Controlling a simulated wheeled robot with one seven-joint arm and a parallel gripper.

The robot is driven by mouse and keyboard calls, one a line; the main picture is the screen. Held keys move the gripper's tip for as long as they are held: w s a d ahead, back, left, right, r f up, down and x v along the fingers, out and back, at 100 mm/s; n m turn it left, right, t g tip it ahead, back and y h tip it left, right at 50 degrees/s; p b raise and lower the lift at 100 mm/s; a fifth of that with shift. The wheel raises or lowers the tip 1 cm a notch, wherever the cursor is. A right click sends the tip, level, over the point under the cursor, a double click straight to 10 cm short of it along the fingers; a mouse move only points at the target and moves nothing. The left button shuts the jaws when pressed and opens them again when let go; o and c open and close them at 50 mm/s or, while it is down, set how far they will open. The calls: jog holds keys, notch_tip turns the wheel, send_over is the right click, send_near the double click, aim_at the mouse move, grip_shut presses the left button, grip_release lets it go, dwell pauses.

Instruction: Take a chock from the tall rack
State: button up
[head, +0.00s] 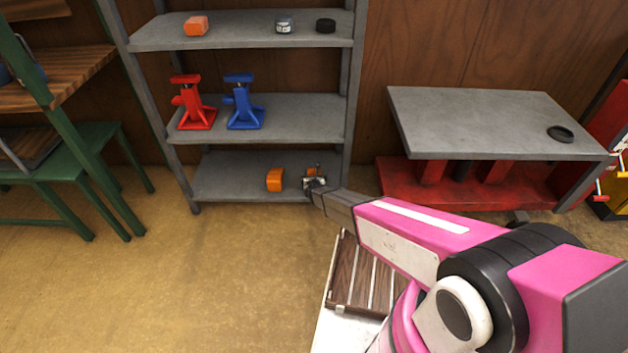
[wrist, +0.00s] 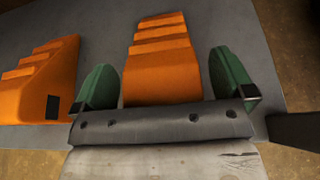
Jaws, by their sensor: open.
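The tall grey rack (head: 240,118) stands against the back wall. One orange stepped chock (head: 274,180) sits on its bottom shelf; it also shows at the left of the wrist view (wrist: 40,85). A second orange chock (wrist: 160,60) lies between the green fingers of my gripper (wrist: 164,62), with a gap on each side. In the head view my gripper (head: 314,180) is at the right end of the bottom shelf and mostly hides this chock. My gripper is open. Another orange block (head: 196,26), perhaps a chock, sits on the top shelf.
A red jack stand (head: 192,105) and a blue one (head: 243,104) stand on the middle shelf. A jar (head: 284,24) and a black puck (head: 326,26) are on top. A grey-topped table (head: 480,120) stands right, a green bench (head: 70,165) left.

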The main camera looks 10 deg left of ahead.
jog(key=shift+w+a+f, duration=0.15)
jog(key=shift+w+f, duration=0.05)
jog(key=shift+w, duration=0.3)
jog(key=c, duration=1.2)
jog(key=shift+c, duration=1.1)
jog(key=shift+s+r, duration=0.1)
jog(key=shift+r, duration=0.05)
